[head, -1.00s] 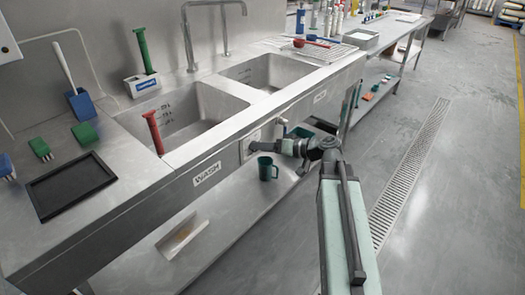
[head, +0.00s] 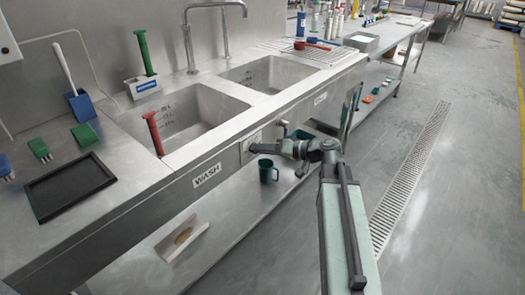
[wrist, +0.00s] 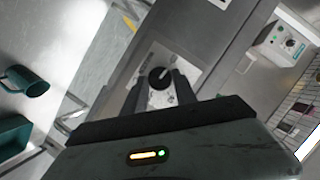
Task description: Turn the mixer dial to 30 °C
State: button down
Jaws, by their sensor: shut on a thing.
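The mixer dial (wrist: 159,77) is a small dark round knob on a pale square plate (wrist: 188,70) in the wrist view. The plate is set in the steel front of the sink bench; its edge also shows in the head view (head: 249,146). My gripper (wrist: 161,82) has one dark finger on each side of the knob and is shut on it. In the head view my gripper (head: 262,148) reaches left to the bench front and hides the knob. The scale marks around the dial are too small to read.
A green mug (head: 268,170) stands on the lower shelf below my gripper. Two sink basins, a red-handled tool (head: 154,133) and a black tray (head: 70,186) are on the bench. The floor at right is clear.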

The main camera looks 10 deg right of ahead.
jog(key=m+y+b, duration=0.1)
jog(key=m+b, duration=0.1)
jog(key=m+y+b, duration=0.1)
jog(key=m+b, duration=0.2)
jog(key=f+m+y+b, duration=0.1)
jog(key=m+y+b, duration=0.1)
jog(key=m+b, duration=0.1)
jog(key=shift+w+d+t, duration=0.1)
jog(key=shift+d+t, duration=0.05)
jog(key=shift+t, duration=0.15)
jog(key=shift+m, duration=0.5)
jog(key=c, duration=1)
grip_release()
jog(key=v, duration=0.7)
jog(key=shift+d+b, duration=0.4)
